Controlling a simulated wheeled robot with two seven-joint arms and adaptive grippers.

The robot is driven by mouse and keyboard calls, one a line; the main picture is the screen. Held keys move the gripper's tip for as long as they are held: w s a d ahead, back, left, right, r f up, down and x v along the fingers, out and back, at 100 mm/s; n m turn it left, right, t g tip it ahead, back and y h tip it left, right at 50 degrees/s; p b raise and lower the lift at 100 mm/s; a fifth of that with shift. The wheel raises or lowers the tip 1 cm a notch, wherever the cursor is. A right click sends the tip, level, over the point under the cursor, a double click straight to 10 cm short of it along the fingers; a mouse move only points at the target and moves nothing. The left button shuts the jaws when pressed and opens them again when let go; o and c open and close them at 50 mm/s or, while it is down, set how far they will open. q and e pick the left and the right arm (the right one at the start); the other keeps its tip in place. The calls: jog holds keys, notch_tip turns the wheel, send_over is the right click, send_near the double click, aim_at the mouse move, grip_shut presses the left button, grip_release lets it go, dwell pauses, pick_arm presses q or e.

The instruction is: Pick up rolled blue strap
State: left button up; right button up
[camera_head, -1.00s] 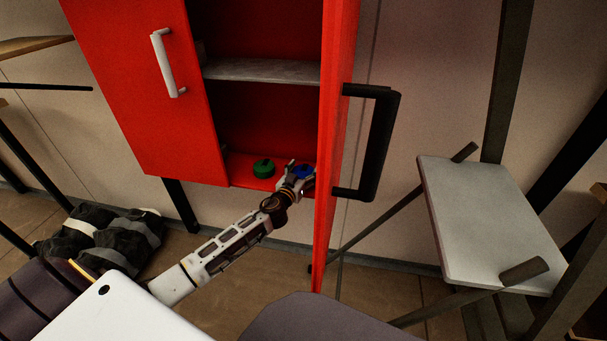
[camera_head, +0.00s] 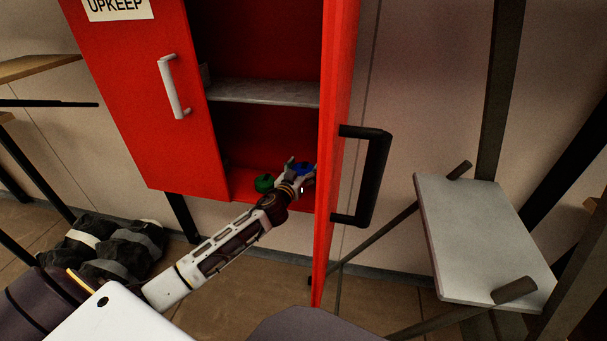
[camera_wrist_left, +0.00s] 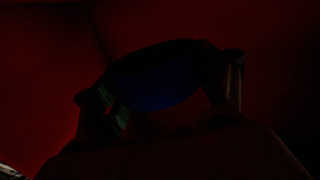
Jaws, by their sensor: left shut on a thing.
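The rolled blue strap (camera_head: 304,169) is inside the red cabinet, at the right end of its bottom compartment. My left gripper (camera_head: 299,174) is shut on it, with a finger on each side. In the dark left wrist view the blue strap (camera_wrist_left: 160,80) fills the space between the fingers of my left gripper (camera_wrist_left: 165,92). I cannot tell whether the strap still touches the cabinet floor. My right gripper is not in view.
A green roll (camera_head: 264,183) lies just left of my gripper on the cabinet floor. The open red door (camera_head: 335,120) with a black handle (camera_head: 374,180) stands close on the right. A grey shelf (camera_head: 265,92) is above. A grey board (camera_head: 480,235) stands farther right.

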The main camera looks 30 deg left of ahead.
pick_arm(q)
jog(key=shift+r, duration=1)
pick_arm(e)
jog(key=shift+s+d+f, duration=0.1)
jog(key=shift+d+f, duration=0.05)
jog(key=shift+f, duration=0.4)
pick_arm(q)
jog(key=shift+r+p, duration=0.15)
jog(key=shift+p, duration=0.25)
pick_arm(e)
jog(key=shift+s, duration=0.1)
